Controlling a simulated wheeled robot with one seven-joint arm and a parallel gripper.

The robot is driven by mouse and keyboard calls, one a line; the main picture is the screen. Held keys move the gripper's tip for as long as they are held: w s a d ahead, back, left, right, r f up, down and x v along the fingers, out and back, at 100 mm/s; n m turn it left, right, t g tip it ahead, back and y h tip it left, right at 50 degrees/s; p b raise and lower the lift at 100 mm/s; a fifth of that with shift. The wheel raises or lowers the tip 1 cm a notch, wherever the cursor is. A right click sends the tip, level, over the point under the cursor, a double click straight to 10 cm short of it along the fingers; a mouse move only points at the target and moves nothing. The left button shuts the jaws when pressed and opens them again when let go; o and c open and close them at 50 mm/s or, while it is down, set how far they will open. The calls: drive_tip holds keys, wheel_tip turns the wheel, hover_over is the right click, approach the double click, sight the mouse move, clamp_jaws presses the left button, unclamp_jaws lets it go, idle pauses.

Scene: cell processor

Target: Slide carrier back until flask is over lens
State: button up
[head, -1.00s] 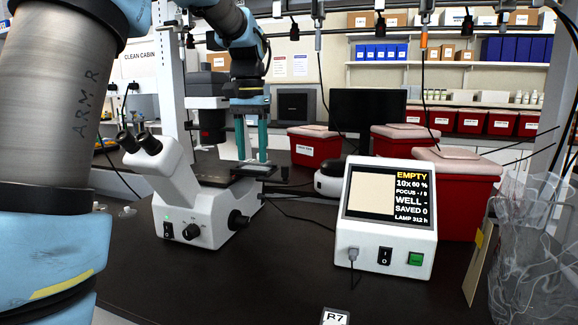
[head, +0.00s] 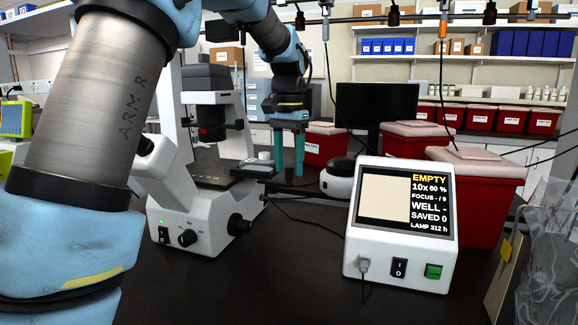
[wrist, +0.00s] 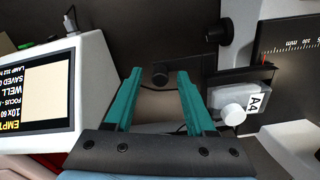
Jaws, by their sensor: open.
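The white microscope (head: 200,228) stands at the left with its dark flat stage (head: 212,180). A small clear flask (head: 251,170) with a white cap lies at the stage's right end; the wrist view shows it with an A4 label (wrist: 238,104). It sits on a dark carrier (wrist: 246,76), to the right of the lamp column (head: 211,130) in the head view. The lens under the stage is hidden. My gripper (head: 290,172), with teal fingers, is open and points down just right of the flask.
A white console (head: 400,262) with a screen reading EMPTY stands to the right, in front of red bins (head: 480,200). A round white device (head: 338,180) sits behind it. A focus knob (head: 239,225) sticks out from the microscope. The front tabletop is clear.

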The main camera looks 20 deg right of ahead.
drive_tip(key=shift+f, duration=0.7)
clamp_jaws()
idle(1.0)
